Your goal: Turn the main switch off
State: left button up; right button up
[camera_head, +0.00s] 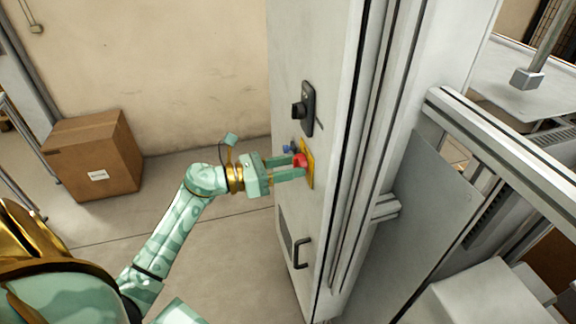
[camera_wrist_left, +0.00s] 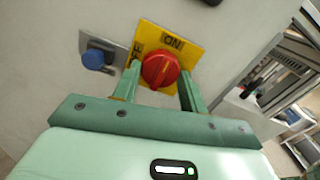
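The main switch is a red rotary knob (camera_head: 300,160) on a yellow plate (camera_head: 309,172), fixed to the side of a tall grey cabinet (camera_head: 300,60). In the left wrist view the red knob (camera_wrist_left: 160,70) sits below the word ON on the yellow plate (camera_wrist_left: 187,48); its pale mark points up towards that word. A second label at the left is partly hidden by a finger. My left gripper (camera_head: 296,167) is open, one finger on each side of the knob, with a narrow gap showing; contact is not clear. My right gripper is not in view.
A blue knob (camera_wrist_left: 94,60) sits on a grey plate left of the switch. A black knob (camera_head: 299,110) is above it on the cabinet, and a dark handle (camera_head: 302,253) below. A cardboard box (camera_head: 95,155) stands on the floor by the wall.

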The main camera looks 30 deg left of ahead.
pick_arm(q)
jog(key=shift+n, duration=0.3)
jog(key=shift+c, duration=0.3)
jog(key=shift+r+n+p, duration=0.1)
jog(key=shift+n+p, duration=4.9)
jog(key=shift+n, duration=3.6)
jog(key=o, duration=1)
jog(key=shift+a, duration=0.1)
